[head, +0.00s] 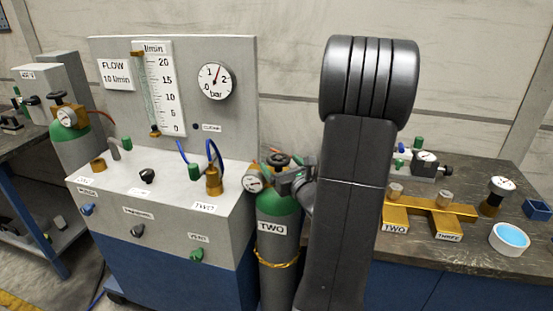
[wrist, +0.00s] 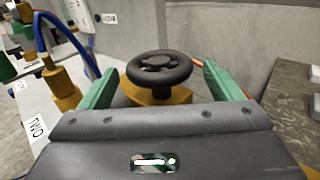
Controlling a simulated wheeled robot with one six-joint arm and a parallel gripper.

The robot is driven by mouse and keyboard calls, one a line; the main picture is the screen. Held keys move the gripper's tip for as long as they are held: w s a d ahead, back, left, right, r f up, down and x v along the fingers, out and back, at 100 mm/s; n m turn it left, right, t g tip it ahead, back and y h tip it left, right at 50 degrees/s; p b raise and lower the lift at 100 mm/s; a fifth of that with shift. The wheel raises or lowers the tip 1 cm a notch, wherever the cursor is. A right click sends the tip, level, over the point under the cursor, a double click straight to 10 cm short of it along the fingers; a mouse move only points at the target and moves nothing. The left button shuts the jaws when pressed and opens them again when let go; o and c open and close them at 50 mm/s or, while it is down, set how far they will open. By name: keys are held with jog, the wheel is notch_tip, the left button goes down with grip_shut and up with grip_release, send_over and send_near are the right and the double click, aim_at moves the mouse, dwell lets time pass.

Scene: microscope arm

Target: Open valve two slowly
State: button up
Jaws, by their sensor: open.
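A green-topped gas cylinder labelled TWO (head: 272,227) stands between the console and the bench, with a gold chain around it. Its black handwheel valve (head: 278,160) is on top, beside a small gauge (head: 254,183). In the wrist view the round black handwheel (wrist: 158,66) sits on a brass body between my green fingers. My gripper (wrist: 163,72) is open, one finger on each side of the wheel, with visible gaps to it. In the head view my gripper (head: 302,180) is at the cylinder top, partly hidden by my arm.
The console (head: 150,215) at left carries a flow tube (head: 156,90), a bar gauge (head: 217,81), knobs and a brass fitting (head: 213,180) with blue hose. On the right bench (head: 470,255) are brass blocks labelled TWO and THREE and a white dish (head: 509,239). Another green cylinder (head: 75,140) stands far left.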

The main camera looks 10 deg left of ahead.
aim_at(275, 160)
jog(key=shift+x, duration=1.75)
jog(key=c, duration=1)
jog(key=shift+n+g+y, duration=0.3)
jog(key=shift+a+n+g+y+p, duration=0.1)
jog(key=shift+n+g+y+p, duration=0.4)
jog(key=shift+n+g+y, duration=0.6)
jog(key=shift+s+a+n+g+y+p, duration=0.1)
jog(key=shift+n+g+y+p, duration=0.1)
jog(key=shift+n+g+y, duration=0.65)
jog(key=shift+s+n+g+y+p, duration=0.15)
jog(key=shift+n+g+y, duration=0.3)
jog(key=shift+g, duration=0.8)
